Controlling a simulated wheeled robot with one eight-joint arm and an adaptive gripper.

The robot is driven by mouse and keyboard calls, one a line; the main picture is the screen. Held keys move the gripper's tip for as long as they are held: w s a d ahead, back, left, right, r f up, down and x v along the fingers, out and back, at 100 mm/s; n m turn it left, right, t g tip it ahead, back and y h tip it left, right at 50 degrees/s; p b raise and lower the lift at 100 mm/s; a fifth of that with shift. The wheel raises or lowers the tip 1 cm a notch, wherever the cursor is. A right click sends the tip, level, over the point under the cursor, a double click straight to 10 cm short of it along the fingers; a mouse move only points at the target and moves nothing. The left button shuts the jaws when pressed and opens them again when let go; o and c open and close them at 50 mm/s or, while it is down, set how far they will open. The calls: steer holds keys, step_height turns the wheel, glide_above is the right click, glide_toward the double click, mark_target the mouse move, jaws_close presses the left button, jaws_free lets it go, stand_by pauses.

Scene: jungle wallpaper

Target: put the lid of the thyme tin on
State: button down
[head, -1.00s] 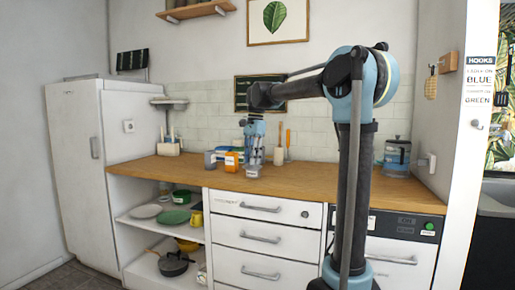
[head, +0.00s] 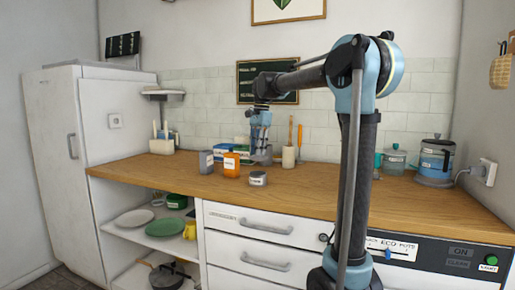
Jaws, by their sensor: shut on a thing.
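A low dark tin (head: 258,179) with a white label stands on the wooden counter. An orange tin (head: 231,165) and a grey tin (head: 206,162) stand to its left. The labels are too small to read, so I cannot tell which is the thyme tin. My gripper (head: 261,154) points down just above and behind the low tin in the picture. It is shut on a small grey thing, mostly hidden by the fingers; I cannot tell whether it is the lid.
Blue and green boxes (head: 226,150) stand behind the tins. A utensil holder (head: 288,157) stands close right of my gripper. A kettle (head: 436,160) and glass jar (head: 395,161) are at the right. The counter front (head: 315,185) is clear.

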mark_target(258, 158)
steer(key=shift+w+d, duration=0.2)
steer(key=shift+w, duration=0.3)
steer(key=shift+s+a, duration=0.1)
steer(key=shift+a, duration=0.1)
steer(key=shift+s+f, duration=0.1)
steer(key=shift+f, duration=2.35)
steer(key=shift+f, duration=0.8)
steer(key=c, duration=1.3)
jaws_free()
steer(key=r, duration=0.8)
steer(key=w+d+r, duration=0.1)
steer(key=r, duration=0.3)
